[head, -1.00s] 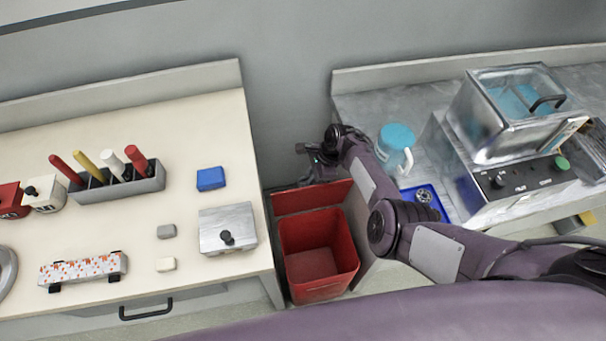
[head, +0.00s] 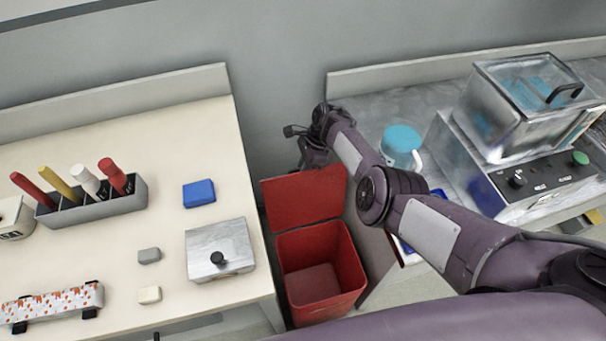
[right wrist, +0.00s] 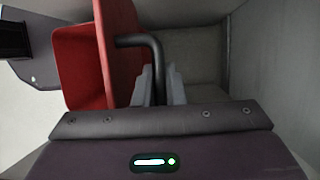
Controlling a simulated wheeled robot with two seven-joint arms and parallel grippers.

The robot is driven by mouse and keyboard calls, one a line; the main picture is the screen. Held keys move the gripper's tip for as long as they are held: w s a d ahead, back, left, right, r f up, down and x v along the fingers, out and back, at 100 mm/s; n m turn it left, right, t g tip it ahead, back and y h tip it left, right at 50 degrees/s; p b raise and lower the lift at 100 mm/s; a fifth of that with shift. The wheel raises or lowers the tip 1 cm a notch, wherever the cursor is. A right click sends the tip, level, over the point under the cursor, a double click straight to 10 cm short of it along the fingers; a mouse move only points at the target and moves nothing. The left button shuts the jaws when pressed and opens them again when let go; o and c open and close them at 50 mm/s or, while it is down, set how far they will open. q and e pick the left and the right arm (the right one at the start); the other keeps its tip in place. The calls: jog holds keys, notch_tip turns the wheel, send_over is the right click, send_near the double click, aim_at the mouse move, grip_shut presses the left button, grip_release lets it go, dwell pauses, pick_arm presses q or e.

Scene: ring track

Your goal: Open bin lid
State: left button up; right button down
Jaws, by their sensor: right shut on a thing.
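The red bin (head: 318,268) stands on the floor in the gap between the two benches, its mouth open and its inside empty in the head view. Its red lid (head: 304,198) is swung up at the back and leans toward the wall. In the right wrist view the lid (right wrist: 122,60) shows edge-on beside the bin (right wrist: 78,70). My right gripper (head: 312,158) is at the lid's upper edge. In the right wrist view my right gripper (right wrist: 158,85) is shut on the lid's black bar handle (right wrist: 140,41). My left gripper is not in view.
The left bench holds a metal box (head: 220,250), a blue block (head: 199,193) and a marker rack (head: 92,198). The right bench holds a teal mug (head: 401,146) and a steel water bath (head: 520,110). My right arm passes over the right bench's front.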

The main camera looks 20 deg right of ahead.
dwell(0.3)
jog(key=c, duration=1.8)
grip_release()
jog(key=shift+w, duration=0.1)
jog(key=shift+o, duration=0.2)
jog(key=p+v, duration=0.2)
jog(key=v, duration=0.5)
jog(key=shift+d+r+p, duration=0.2)
jog(key=shift+r+p, duration=0.1)
jog(key=shift+r, duration=0.1)
